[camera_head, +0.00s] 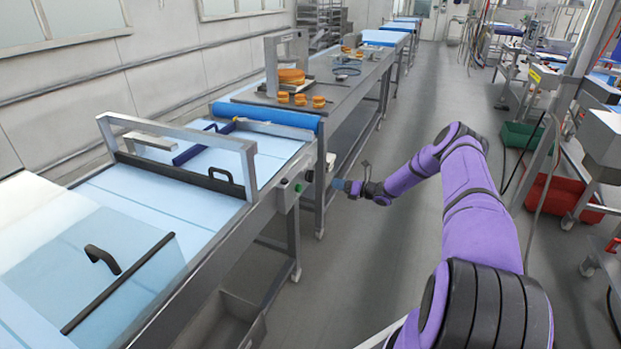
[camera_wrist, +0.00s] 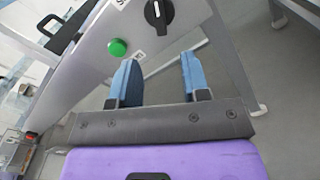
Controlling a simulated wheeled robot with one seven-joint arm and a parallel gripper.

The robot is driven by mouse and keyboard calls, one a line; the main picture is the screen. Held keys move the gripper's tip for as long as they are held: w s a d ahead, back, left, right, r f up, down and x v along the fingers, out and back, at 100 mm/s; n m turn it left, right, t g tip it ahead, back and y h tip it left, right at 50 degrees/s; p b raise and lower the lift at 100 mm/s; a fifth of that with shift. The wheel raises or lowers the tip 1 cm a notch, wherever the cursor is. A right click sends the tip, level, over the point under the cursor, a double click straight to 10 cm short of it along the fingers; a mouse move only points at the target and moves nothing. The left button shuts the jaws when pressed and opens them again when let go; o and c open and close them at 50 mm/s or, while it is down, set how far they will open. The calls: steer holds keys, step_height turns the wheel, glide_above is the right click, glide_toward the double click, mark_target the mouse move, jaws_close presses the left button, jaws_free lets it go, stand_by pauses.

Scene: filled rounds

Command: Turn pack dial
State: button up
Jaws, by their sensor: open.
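The pack dial is a round black knob (camera_wrist: 156,14) with a white pointer line, at the top of the wrist view on a grey control panel (camera_wrist: 92,62). A green button (camera_wrist: 118,47) sits on the same panel, below and left of the dial. My gripper (camera_wrist: 158,70) is open and empty, its two blue fingers apart. It is below the dial in the wrist view, not touching it. In the head view my gripper (camera_head: 341,185) is beside the conveyor, to the right of the panel (camera_head: 290,190), where the green button (camera_head: 298,188) shows.
A long conveyor (camera_head: 140,205) with blue belt and metal guard frame fills the left. A steel table (camera_head: 345,85) with orange rounds (camera_head: 300,99) stands behind it. A red crate (camera_head: 560,198) and green crate (camera_head: 525,137) lie right. The aisle floor is clear.

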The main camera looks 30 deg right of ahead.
mark_target(310, 176)
steer(key=x, duration=1)
steer(key=shift+w+a, duration=0.25)
steer(key=shift+w, duration=0.05)
jaws_close()
